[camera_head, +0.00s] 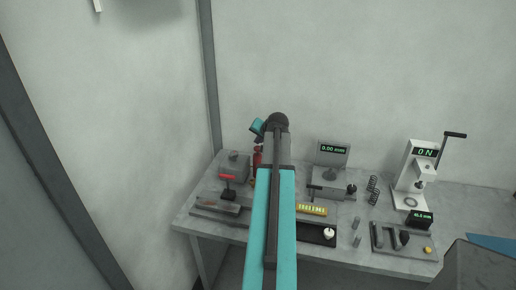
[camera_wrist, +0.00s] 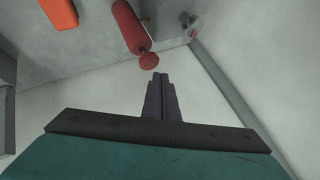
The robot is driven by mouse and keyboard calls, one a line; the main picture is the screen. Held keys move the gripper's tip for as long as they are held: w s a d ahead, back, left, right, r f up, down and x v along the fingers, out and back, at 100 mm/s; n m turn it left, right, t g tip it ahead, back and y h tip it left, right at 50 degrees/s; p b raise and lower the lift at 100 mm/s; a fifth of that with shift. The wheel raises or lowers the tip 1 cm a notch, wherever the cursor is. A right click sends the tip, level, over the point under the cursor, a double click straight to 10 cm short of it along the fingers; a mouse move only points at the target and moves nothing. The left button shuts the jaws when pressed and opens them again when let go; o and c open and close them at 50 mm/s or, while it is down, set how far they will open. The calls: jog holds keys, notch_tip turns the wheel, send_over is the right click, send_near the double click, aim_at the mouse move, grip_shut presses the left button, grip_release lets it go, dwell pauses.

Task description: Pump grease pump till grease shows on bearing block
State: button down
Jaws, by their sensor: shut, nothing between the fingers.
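A red cylinder with a round red knob at its end, which looks like the grease pump (camera_wrist: 128,25), is at the top of the wrist view. It also shows, partly hidden by my arm, in the head view (camera_head: 257,157). My gripper (camera_wrist: 160,76) is shut and empty, its fingertips just below the knob in the picture with a small gap between. A grey block with a knob on top (camera_head: 235,163), at the back left of the bench, may be the bearing block. I cannot make out any grease on it.
The grey bench (camera_head: 185,221) stands against the wall. A red-handled tool (camera_head: 227,178) is left of my arm. To the right are a gauge reading 0.00 (camera_head: 333,158), springs (camera_head: 373,189), a lever press (camera_head: 412,180) and a tool tray (camera_head: 387,247). My arm hides the bench middle.

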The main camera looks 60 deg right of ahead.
aim_at(257, 147)
jog(key=shift+f, duration=0.15)
jog(key=shift+f+b, duration=0.3)
jog(key=shift+a+f+b, duration=0.1)
jog(key=shift+f+b, duration=0.6)
jog(key=shift+f, duration=0.55)
dwell(2.5)
jog(key=shift+r, duration=0.1)
jog(key=shift+r+p, duration=0.8)
jog(key=shift+r, duration=0.75)
jog(key=shift+r, duration=0.1)
jog(key=shift+r+p, duration=1.3)
jog(key=shift+r, duration=1.15)
